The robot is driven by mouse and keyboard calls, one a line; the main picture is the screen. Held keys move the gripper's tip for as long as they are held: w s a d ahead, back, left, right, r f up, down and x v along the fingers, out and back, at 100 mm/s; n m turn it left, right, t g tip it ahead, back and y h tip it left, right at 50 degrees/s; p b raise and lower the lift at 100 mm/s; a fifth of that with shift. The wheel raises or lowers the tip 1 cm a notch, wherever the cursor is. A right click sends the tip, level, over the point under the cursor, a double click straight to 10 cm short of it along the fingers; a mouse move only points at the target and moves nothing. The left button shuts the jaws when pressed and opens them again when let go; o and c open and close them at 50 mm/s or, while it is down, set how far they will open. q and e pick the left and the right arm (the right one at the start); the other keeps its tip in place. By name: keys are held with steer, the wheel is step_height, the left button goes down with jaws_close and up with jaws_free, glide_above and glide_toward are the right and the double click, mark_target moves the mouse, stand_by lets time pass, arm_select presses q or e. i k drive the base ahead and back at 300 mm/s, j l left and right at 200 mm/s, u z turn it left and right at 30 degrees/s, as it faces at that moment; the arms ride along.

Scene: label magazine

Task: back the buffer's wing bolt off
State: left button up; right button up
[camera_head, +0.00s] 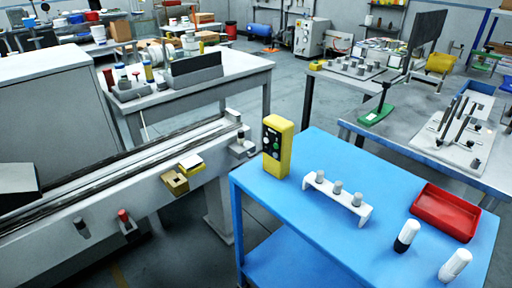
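A grey conveyor-like machine (130,165) with a long dark channel runs from the lower left to the middle. I cannot tell for sure which part is the buffer, and no wing bolt can be made out at this size. On the machine's near side sit a small fitting with a red knob (124,216), a grey knob (81,227) and a yellow-brown block (176,183). A grey fitting (241,146) stands at its far end. Neither of my grippers is in view.
A blue table (318,228) at the right bears a yellow control box (277,147), a white rack (337,200) with grey pegs, a red tray (445,211) and two white-topped cylinders (407,235). Benches stand behind. Floor shows between machine and table.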

mark_target(251, 155)
steer(key=i+j, duration=0.15)
steer(key=j, duration=0.3)
steer(key=i+j+z, duration=0.1)
steer(key=j, duration=0.35)
steer(key=i+j, duration=0.15)
steer(key=j, duration=0.3)
steer(key=i+j+z, duration=0.1)
steer(key=j, duration=0.4)
